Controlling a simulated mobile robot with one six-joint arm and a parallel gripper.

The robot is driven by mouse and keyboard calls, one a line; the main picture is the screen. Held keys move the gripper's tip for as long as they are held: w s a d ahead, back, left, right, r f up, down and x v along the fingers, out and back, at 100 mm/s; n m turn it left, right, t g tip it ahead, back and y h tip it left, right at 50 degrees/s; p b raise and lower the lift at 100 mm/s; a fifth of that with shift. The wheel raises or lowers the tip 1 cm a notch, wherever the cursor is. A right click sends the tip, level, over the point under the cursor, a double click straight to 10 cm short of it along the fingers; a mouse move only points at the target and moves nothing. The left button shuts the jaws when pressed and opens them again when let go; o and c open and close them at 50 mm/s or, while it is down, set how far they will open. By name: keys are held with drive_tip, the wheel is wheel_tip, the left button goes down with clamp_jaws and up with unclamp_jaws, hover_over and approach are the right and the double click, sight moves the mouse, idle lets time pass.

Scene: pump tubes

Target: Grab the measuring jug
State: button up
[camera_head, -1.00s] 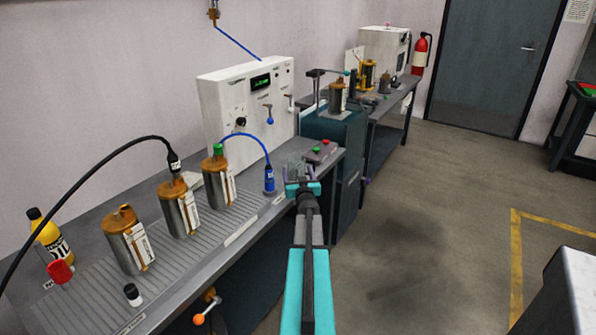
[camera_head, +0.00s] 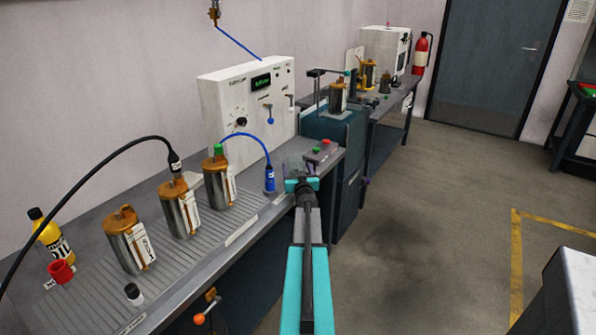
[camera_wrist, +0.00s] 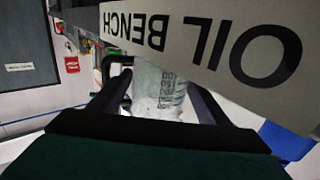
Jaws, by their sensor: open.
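The measuring jug (camera_wrist: 158,90) is a clear vessel with printed marks, at the end of the oil bench. It shows faintly in the head view (camera_head: 296,165), partly hidden by my gripper (camera_head: 301,184). In the wrist view my gripper (camera_wrist: 160,105) is open, with one dark finger on either side of the jug. I cannot tell whether either finger touches it. The jug's lower and upper ends are partly covered by the sign and the gripper body.
The bench (camera_head: 240,233) carries several metal pump canisters (camera_head: 180,212), a blue-capped hose end (camera_head: 269,180) and a white control box (camera_head: 245,110). The "OIL BENCH" sign (camera_wrist: 205,35) is close to my fingers. A teal cabinet (camera_head: 345,170) stands just beyond.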

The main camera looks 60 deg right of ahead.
sight(295, 154)
drive_tip(key=shift+x, duration=2.15)
drive_tip(key=shift+r, duration=0.1)
drive_tip(key=c, duration=0.8)
drive_tip(key=shift+c, duration=0.2)
drive_tip(key=shift+r+p, duration=0.35)
drive_tip(key=shift+r, duration=0.45)
wheel_tip(295, 154, up, 2)
drive_tip(key=shift+r+p, duration=0.25)
drive_tip(key=shift+p, duration=0.05)
drive_tip(key=w+a+b+v, duration=0.1)
drive_tip(key=v, duration=1.4)
drive_tip(key=shift+w+a+r, duration=0.15)
drive_tip(key=shift+a+r, duration=0.3)
drive_tip(key=shift+a, duration=0.15)
